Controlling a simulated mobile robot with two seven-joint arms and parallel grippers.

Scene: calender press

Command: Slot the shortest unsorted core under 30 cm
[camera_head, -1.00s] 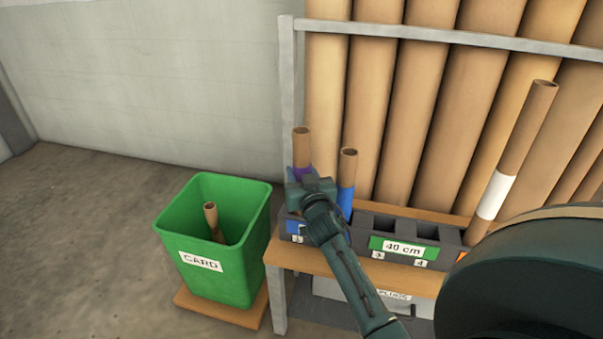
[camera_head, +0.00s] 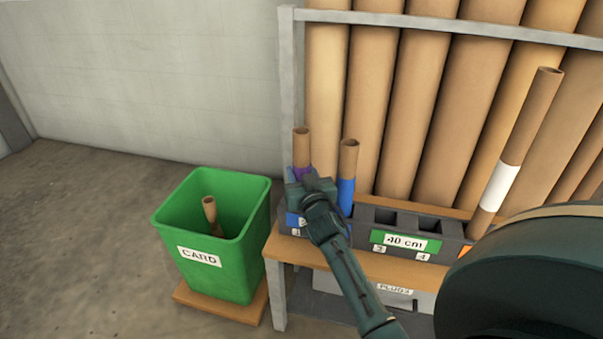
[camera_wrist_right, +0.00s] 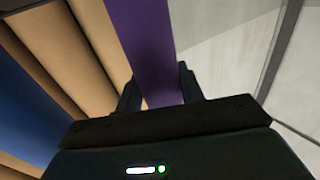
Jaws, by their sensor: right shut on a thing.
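My right gripper (camera_head: 308,186) is shut on a brown cardboard core (camera_head: 302,146) with a purple band. The core stands about upright at the left end of the slotted rack. Its lower end is hidden behind my gripper, so I cannot tell how deep it sits. In the right wrist view the purple band (camera_wrist_right: 151,45) runs between the two fingers (camera_wrist_right: 160,92). A core with a blue band (camera_head: 347,165) stands just right of it in the rack. The dark rack (camera_head: 457,232) has a green "40 cm" label (camera_head: 405,242). My left gripper is out of view.
A taller core with a white band (camera_head: 502,182) stands at the rack's right. Open slots (camera_head: 408,220) lie in the middle. A green "CARD" bin (camera_head: 232,270) with a short core (camera_head: 210,212) stands left. Long tubes (camera_head: 415,110) lean behind a grey rail.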

